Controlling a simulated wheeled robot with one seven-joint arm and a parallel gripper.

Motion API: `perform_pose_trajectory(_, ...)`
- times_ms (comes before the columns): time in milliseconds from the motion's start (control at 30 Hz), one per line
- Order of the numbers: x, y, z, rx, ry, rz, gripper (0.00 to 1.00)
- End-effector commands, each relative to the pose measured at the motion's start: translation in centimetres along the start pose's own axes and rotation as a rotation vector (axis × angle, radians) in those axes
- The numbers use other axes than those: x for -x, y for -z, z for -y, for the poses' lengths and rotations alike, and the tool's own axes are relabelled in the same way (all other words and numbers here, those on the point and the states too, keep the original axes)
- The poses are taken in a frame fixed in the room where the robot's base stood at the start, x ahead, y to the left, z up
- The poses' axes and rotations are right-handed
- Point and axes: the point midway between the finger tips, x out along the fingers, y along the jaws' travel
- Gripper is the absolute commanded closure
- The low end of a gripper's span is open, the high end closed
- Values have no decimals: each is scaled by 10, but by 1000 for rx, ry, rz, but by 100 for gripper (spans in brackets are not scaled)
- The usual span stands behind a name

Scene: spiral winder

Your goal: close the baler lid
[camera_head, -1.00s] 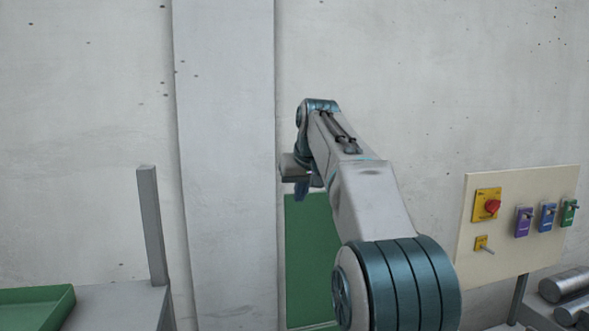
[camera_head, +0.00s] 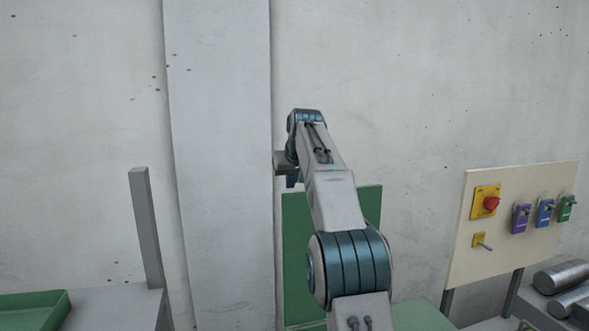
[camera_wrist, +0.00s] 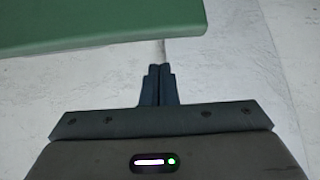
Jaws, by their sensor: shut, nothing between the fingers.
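A green panel (camera_head: 298,255), which looks like the baler lid, stands upright behind my arm against the pale wall. Its middle is hidden by my arm. A green flat surface (camera_head: 420,316) shows low to the right of the arm. My gripper (camera_head: 291,182) is at the panel's upper left corner in the head view. In the wrist view its two fingers (camera_wrist: 160,70) are together with nothing between them. A green slab edge (camera_wrist: 90,42) lies just beyond the fingertips there, up and to the left. I cannot tell whether they touch.
A board with switches and a red button (camera_head: 455,255) stands at right, with metal cylinders (camera_head: 562,276) beside it. A grey bench with a post (camera_head: 146,225) and a green tray (camera_head: 35,310) are at left. A wall pillar (camera_head: 222,150) rises behind.

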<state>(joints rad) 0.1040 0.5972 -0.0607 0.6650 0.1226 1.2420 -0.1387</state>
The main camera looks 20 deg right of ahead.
Motion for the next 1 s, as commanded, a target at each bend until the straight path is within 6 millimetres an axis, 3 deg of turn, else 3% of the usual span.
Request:
perform_pose_trajectory(433,20,-29,2,1,2,0,100)
perform_pose_trajectory(1000,22,-33,2,2,2,-3,100)
